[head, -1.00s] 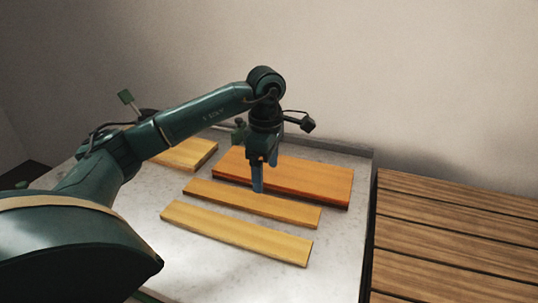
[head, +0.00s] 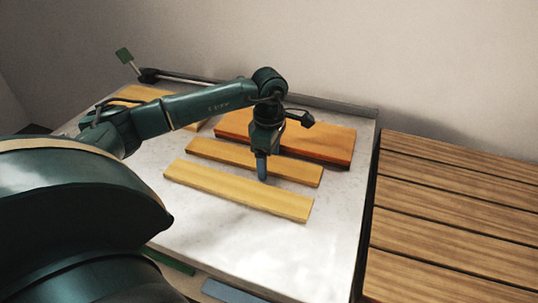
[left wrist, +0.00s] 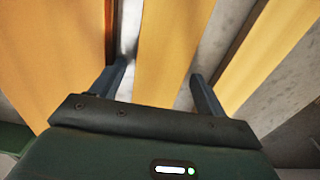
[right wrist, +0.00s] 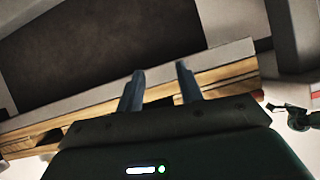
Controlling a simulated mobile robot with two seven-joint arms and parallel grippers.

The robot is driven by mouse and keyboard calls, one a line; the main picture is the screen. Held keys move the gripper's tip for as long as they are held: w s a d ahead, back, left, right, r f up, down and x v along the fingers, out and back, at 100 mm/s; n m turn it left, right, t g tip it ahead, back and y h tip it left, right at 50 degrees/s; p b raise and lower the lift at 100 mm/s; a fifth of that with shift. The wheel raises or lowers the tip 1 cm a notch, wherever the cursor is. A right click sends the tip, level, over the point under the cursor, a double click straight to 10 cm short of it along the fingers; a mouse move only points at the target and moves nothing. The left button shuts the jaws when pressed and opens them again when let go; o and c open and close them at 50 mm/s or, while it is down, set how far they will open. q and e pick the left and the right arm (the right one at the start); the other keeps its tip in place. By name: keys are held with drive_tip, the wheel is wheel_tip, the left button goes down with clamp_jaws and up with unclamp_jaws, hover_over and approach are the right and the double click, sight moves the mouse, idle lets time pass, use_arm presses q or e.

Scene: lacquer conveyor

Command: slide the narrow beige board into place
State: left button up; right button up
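Two narrow boards lie on the pale slab: a light beige-yellow front board (head: 240,190) and a slightly darker middle board (head: 295,169). I cannot tell for sure which is the narrow beige one. My left gripper (head: 262,180) points down over the gap between them in the head view, its tip overlapping the front board's far edge. In the left wrist view its open fingers (left wrist: 158,85) stand either side of a narrow board (left wrist: 165,50), with no clear contact. My right gripper (right wrist: 158,85) is open and empty in the right wrist view and out of the head view.
A wider orange board (head: 310,142) lies behind the narrow ones, and another board (head: 145,93) lies back left, partly behind my left arm. The pale slab (head: 290,250) is bare in front. A slatted wooden surface (head: 455,215) stands at the right across a dark gap.

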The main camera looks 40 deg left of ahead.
sight(299, 170)
use_arm(q)
drive_tip(key=shift+r, duration=0.1)
drive_tip(key=c, duration=1.1)
drive_tip(key=shift+w+d, duration=0.4)
drive_tip(key=shift+d, duration=0.85)
drive_tip(key=shift+w+d, duration=0.35)
drive_tip(key=shift+d, duration=0.85)
drive_tip(key=shift+w+d, duration=0.4)
drive_tip(key=shift+d, duration=0.85)
drive_tip(key=shift+w+d+b, duration=0.15)
drive_tip(key=shift+w+d, duration=0.25)
drive_tip(key=shift+d, duration=0.9)
drive_tip(key=shift+w+d+b, duration=0.15)
drive_tip(key=shift+w+d, duration=0.3)
drive_tip(key=shift+d, duration=0.9)
drive_tip(key=shift+w+d+b, duration=0.15)
drive_tip(key=shift+w+d, duration=0.25)
drive_tip(key=shift+d, duration=0.9)
